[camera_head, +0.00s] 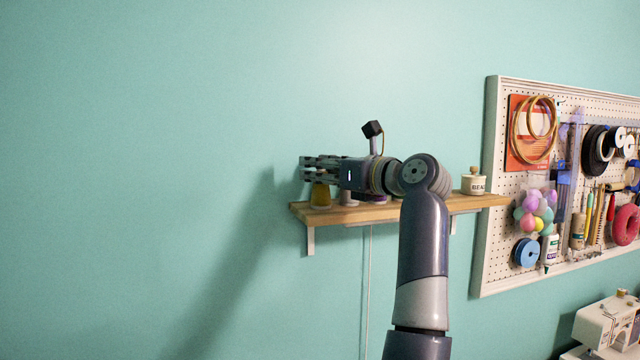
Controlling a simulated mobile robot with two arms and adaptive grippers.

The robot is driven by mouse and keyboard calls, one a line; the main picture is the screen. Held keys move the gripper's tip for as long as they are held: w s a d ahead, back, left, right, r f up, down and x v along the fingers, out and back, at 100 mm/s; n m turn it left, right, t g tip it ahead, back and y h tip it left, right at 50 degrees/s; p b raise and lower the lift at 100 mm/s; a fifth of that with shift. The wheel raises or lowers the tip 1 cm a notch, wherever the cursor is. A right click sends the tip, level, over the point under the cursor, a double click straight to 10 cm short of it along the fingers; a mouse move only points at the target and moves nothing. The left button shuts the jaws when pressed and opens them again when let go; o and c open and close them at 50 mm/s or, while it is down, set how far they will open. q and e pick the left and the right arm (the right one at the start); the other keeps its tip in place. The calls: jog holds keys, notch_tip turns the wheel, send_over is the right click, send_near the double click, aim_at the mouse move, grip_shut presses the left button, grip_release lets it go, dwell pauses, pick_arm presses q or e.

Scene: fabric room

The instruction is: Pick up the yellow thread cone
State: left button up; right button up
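The yellow thread cone (320,197) stands upright near the left end of the wooden wall shelf (384,212). Its top is hidden by the fingers of my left gripper (318,168). The gripper points left over the shelf, with its fingers at the height of the cone's top. I cannot tell whether they touch the cone or whether the fingers are closed. My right gripper is not in view.
A pale spool (348,198) and a purple item (373,197) stand right of the cone, partly hidden by my gripper. A small lidded jar (473,182) is farther right. A pegboard (494,190) with craft supplies hangs right of the shelf. The wall left is clear.

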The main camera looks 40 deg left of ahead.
pick_arm(q)
jog(key=shift+d, duration=0.3)
grip_shut()
jog(key=shift+a, duration=0.15)
jog(key=shift+r, duration=0.15)
